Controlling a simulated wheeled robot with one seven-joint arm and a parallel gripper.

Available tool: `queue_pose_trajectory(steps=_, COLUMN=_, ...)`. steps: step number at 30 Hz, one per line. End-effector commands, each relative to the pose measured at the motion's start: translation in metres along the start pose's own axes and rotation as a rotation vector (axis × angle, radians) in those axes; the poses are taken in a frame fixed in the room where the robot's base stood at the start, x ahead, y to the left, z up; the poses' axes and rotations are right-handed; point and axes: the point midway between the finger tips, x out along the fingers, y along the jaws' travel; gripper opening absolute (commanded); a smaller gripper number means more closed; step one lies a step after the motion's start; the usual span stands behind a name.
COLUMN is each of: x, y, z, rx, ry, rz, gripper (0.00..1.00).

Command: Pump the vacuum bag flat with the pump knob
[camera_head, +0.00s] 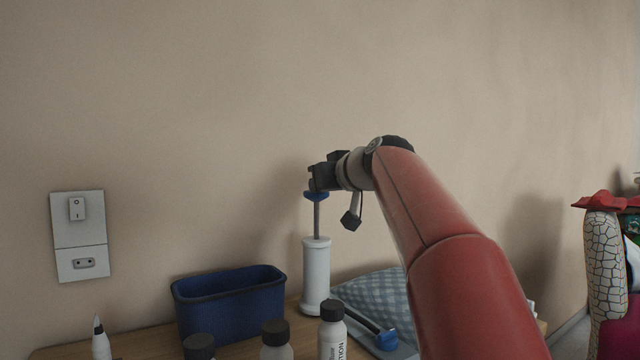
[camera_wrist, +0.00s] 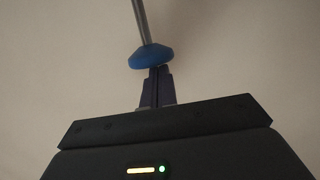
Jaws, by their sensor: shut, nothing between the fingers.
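The pump is a white cylinder (camera_head: 316,272) standing upright on the table, with a thin metal rod drawn up out of its top. A blue pump knob (camera_head: 316,196) sits on the rod's upper end; it also shows in the wrist view (camera_wrist: 151,56). My gripper (camera_head: 314,178) is right at the knob, its shut fingertips (camera_wrist: 158,72) at the knob's face with nothing between them. Whether they touch it is hard to tell. The vacuum bag (camera_head: 375,292), pale blue and checked, lies puffed up behind my arm, partly hidden. A dark hose with a blue valve (camera_head: 387,340) lies at the bag.
A dark blue bin (camera_head: 230,305) stands left of the pump. Several bottles with dark caps, including a white one (camera_head: 332,332), stand at the table's front. A wall switch (camera_head: 77,209) is at left. A white, red-topped object (camera_head: 604,260) stands at far right.

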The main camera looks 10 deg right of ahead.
Motion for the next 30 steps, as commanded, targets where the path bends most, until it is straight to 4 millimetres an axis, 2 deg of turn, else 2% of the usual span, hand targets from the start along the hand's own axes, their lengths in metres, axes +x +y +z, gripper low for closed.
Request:
queue_pose_trajectory(steps=12, x=0.017, y=0.000, z=0.069, rx=0.000, ry=-0.002, rz=0.000, gripper=0.00)
queue_pose_trajectory(steps=15, x=0.020, y=0.000, z=0.079, rx=0.000, ry=-0.003, rz=-0.001, gripper=0.00)
queue_pose_trajectory(steps=30, x=0.020, y=-0.001, z=0.077, rx=0.001, ry=-0.008, rz=-0.003, gripper=0.00)
